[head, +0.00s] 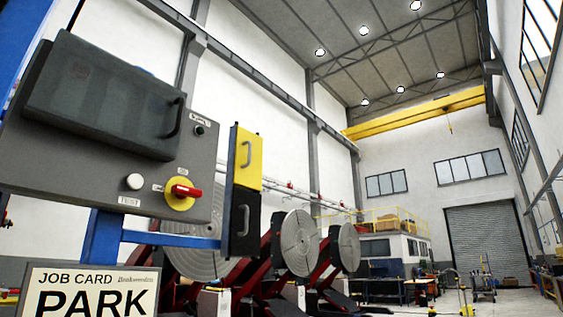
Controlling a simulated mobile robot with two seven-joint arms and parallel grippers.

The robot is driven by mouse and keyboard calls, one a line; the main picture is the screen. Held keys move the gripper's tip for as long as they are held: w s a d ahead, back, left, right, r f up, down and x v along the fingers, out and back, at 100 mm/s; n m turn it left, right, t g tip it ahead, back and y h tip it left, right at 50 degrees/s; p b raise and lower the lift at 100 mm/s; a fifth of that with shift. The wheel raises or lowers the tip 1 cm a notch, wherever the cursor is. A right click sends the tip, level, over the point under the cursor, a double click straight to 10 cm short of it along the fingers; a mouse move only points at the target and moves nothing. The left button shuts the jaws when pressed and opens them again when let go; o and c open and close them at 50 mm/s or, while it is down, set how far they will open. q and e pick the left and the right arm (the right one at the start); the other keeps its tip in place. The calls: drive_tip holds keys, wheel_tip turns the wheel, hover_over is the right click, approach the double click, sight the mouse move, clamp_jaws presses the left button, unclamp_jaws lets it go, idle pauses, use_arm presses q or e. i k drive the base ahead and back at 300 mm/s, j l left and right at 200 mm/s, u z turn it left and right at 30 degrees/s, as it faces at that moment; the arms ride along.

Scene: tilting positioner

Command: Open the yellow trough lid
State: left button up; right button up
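The yellow trough lid (249,157) is a narrow upright yellow panel with a grey bar handle, to the right of the grey control panel. It looks flat against its dark housing, seen at an angle. Directly below it is a black panel (243,226) with a similar handle. Neither of my grippers shows in the head view, so nothing is seen touching the lid.
The grey control panel (60,152) carries a dark handled cover (105,98), a red-and-yellow rotary switch (181,192) and buttons. A job card sign (90,292) reads PARK. Round positioner discs (299,243) stand behind. Floor farther right looks fairly open.

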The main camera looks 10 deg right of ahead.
sight(247, 171)
drive_tip(key=l+u, duration=0.1)
drive_tip(key=u, duration=0.3)
drive_tip(key=i+l+u, duration=0.1)
drive_tip(key=u, duration=0.35)
drive_tip(key=l+u, duration=0.45)
drive_tip(key=l, duration=0.45)
drive_tip(key=l+u, duration=0.2)
drive_tip(key=l, duration=0.65)
